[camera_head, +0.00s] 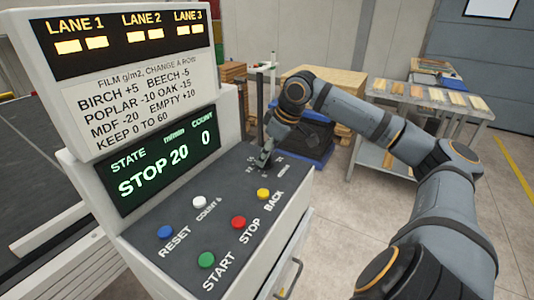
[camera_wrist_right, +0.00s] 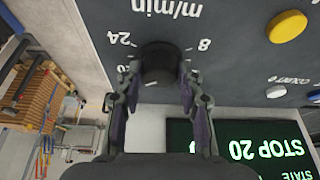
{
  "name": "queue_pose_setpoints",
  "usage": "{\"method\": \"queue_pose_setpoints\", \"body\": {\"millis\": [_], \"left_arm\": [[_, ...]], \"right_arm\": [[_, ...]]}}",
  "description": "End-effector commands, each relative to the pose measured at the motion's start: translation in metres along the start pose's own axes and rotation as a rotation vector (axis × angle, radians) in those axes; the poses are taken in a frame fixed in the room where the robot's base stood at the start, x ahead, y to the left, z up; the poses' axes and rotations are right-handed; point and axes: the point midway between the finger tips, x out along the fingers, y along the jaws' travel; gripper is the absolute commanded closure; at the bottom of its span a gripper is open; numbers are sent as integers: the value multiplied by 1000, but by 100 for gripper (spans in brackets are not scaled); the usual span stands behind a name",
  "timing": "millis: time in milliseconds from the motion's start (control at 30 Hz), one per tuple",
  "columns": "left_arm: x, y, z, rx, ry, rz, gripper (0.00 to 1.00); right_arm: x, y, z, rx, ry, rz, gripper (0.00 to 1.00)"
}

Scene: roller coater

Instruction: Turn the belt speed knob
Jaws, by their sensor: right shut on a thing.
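The belt speed knob (camera_wrist_right: 158,64) is a dark round knob on the grey panel, with "m/min", 24 and 8 printed around it. In the right wrist view my right gripper (camera_wrist_right: 157,88) is shut on the knob, a finger on each side. In the head view my right gripper (camera_head: 264,160) reaches the far end of the control panel (camera_head: 180,262) and hides most of the knob. The display (camera_head: 160,165) reads STOP, 20 m/min and count 0. My left gripper is not in view.
Blue (camera_head: 165,232), white (camera_head: 199,202), green (camera_head: 206,260), red (camera_head: 238,222) and yellow (camera_head: 263,194) buttons sit on the panel near my right arm. A lane sign (camera_head: 130,85) stands above the display. A metal table (camera_head: 385,150) with boards stands at the back right.

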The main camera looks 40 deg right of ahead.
Motion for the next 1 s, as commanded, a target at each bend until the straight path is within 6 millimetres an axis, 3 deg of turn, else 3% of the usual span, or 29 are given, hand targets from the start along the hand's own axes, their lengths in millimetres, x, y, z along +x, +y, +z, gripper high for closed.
{"method": "queue_pose_setpoints", "body": {"millis": [267,700,1000], "left_arm": [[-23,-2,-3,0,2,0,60],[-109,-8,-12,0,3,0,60],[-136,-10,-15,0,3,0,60]], "right_arm": [[-5,1,-2,-189,1,-83,94],[-9,2,-6,-565,5,-244,94],[-3,4,-4,-768,3,-322,94]]}}
